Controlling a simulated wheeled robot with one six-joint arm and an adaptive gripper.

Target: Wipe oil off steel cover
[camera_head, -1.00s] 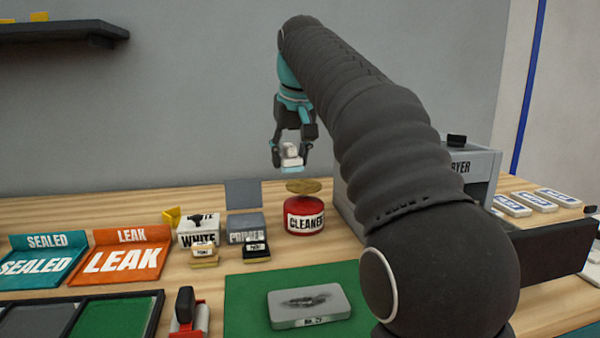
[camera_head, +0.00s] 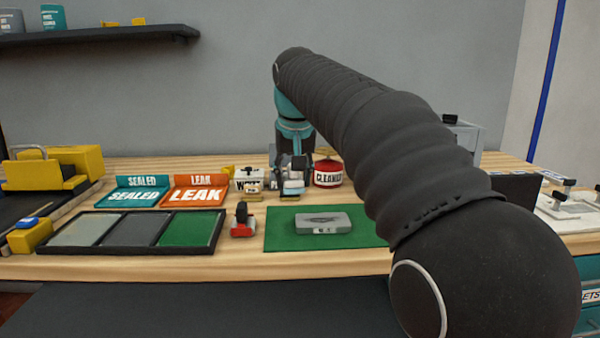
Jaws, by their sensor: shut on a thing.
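The steel cover (camera_head: 310,229) is a grey rounded plate with a dark oily smear (camera_head: 322,218) on top and a small label on its front side. It lies flat on the green mat (camera_head: 365,236). My gripper (camera_head: 292,183) is behind the cover and a little left of it, shut on a small pale wiping pad (camera_head: 292,190). The pad is apart from the cover. The red cleaner can (camera_head: 328,175) stands just right of my gripper. My gripper hides most of the grey powder box behind it.
A red-and-black hand tool (camera_head: 242,222) stands left of the mat. A three-part tray (camera_head: 133,245), the SEALED stand (camera_head: 135,193) and the LEAK stand (camera_head: 196,191) are further left. A white box (camera_head: 247,178) is beside my gripper. My arm crosses the right side.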

